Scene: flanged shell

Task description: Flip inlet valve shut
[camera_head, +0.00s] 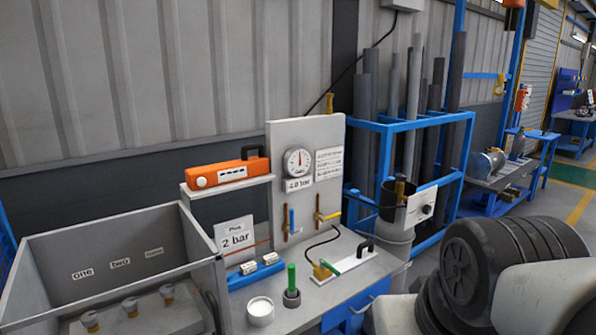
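A grey upright panel (275,170) stands at the back of the bench and carries two small lever valves. The left valve has a blue lever (292,219) that stands upright, along its short copper pipe (285,223). The right valve has a yellow lever (330,215) that points right, across its upright copper pipe (317,214). I cannot read any label that tells which one is the inlet valve. A round gauge (298,162) sits above them, over a tag that seems to read 4.0 bar. My gripper is not in view, and nothing visible touches either lever.
On the bench are a green-handled tool in a dark cup (291,298), a white cup (260,311), a blue holder (256,272) and a white plate with a black handle (342,262). An orange case (228,173) sits on a shelf. A grey open box (110,262) stands left.

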